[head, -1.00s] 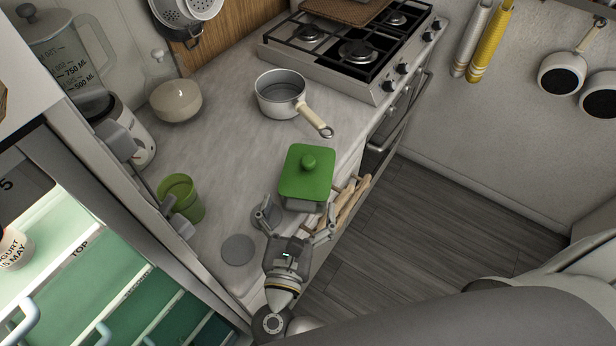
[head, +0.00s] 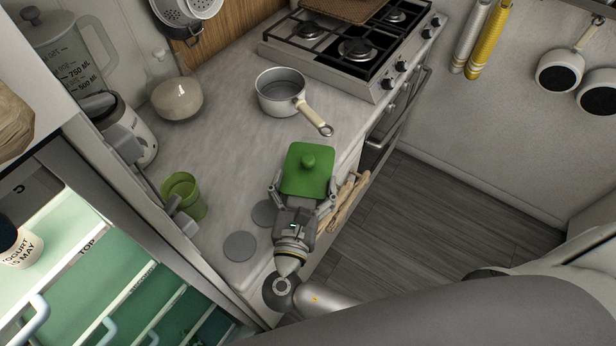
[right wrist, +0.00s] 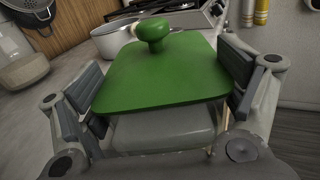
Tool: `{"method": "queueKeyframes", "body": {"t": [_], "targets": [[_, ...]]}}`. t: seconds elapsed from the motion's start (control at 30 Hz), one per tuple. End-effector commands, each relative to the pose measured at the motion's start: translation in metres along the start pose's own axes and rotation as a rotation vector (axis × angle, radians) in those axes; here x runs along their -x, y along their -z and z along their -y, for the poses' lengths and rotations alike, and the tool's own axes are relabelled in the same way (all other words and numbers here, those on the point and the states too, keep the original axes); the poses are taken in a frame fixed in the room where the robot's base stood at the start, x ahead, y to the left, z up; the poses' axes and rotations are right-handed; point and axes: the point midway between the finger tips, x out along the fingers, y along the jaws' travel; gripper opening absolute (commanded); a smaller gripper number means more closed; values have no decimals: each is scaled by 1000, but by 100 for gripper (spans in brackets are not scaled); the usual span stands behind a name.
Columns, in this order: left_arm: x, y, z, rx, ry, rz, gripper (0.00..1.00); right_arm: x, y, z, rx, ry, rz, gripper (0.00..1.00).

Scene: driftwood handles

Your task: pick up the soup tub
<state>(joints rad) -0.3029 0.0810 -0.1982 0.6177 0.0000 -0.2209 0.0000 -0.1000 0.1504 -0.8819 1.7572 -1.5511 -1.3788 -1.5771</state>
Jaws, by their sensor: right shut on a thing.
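The soup tub is a grey container (right wrist: 162,131) with a square green lid (head: 307,176) and a round green knob. It stands upright on the worktop near its front edge. My right gripper (head: 304,194) reaches it from the near side. In the right wrist view the fingers (right wrist: 158,85) stand at the left and right sides of the tub, just under and beside the lid, shut on it. The tub's lower part is hidden by the gripper. My left gripper is not in view.
A saucepan (head: 281,93) stands behind the tub, its handle pointing toward the front edge. A gas hob (head: 352,50) is at the back. Wooden handles (head: 346,201) stick out at the front edge.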

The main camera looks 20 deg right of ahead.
Motion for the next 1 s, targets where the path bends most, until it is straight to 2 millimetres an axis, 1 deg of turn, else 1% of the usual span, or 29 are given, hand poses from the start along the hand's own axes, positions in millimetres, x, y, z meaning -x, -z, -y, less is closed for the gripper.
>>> {"method": "queueKeyframes", "body": {"t": [0.3, 0.47, 0.67, 1.0], "targets": [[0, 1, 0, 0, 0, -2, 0, 0, -2, 0, -2, 1, 2, 51], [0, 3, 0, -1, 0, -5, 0, 0, -9, 0, -5, 0, 3, 51], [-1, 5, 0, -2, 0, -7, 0, 0, -24, 0, -5, 0, 3, 51], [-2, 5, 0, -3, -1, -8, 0, 0, -60, 0, -6, 1, 4, 51]]}}
